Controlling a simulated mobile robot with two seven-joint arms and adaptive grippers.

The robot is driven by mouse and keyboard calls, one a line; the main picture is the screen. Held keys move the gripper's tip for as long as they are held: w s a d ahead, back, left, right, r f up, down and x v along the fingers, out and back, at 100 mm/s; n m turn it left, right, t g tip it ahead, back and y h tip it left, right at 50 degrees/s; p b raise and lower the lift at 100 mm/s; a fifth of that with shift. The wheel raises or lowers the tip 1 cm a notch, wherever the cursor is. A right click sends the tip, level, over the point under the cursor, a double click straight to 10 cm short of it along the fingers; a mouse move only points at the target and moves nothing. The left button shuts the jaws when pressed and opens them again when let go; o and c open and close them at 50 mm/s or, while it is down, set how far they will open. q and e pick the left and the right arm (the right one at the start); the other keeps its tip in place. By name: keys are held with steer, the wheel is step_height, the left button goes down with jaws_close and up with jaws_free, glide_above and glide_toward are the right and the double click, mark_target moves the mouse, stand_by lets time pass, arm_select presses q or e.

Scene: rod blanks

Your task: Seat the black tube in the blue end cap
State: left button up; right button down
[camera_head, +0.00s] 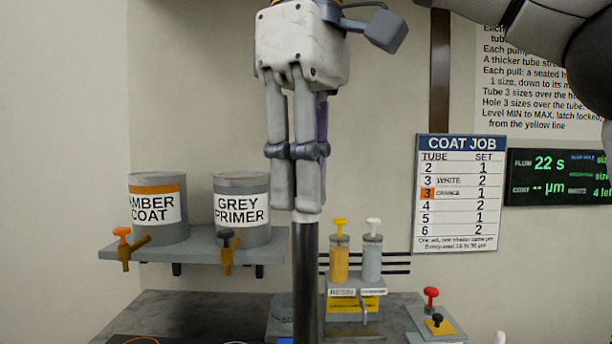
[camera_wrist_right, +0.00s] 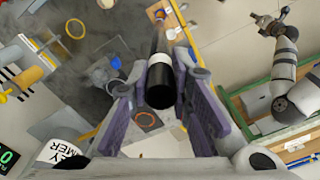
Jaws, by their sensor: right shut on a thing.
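My right gripper (camera_head: 307,205) points down in the middle of the head view, shut on the top of the black tube (camera_head: 306,275). The tube hangs upright, with a white band at the fingertips, and its lower end runs out of the picture. In the right wrist view, the tube (camera_wrist_right: 159,92) lies between the purple-lined fingers. A small blue patch (camera_head: 285,341) shows left of the tube at the bottom edge; I cannot tell if it is the blue end cap. In the wrist view, part of my left arm shows at right, too small to read its jaws.
An amber coat pot (camera_head: 158,232) and a grey primer pot (camera_head: 242,236) stand on a shelf at left. Two pump bottles (camera_head: 340,265) stand behind the tube, to its right. A red-knobbed valve plate (camera_head: 437,325) is further right. A coat job chart (camera_head: 458,205) hangs on the wall.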

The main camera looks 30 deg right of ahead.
mark_target(314, 275)
steer(key=shift+s+f, duration=0.25)
steer(key=shift+s, duration=0.4)
arm_select(q)
steer(key=shift+s, duration=0.4)
arm_select(e)
steer(key=shift+f, duration=4.5)
steer(key=c, duration=1.4)
jaws_free()
step_height(314, 275, up, 8)
steer(key=shift+f, duration=0.2)
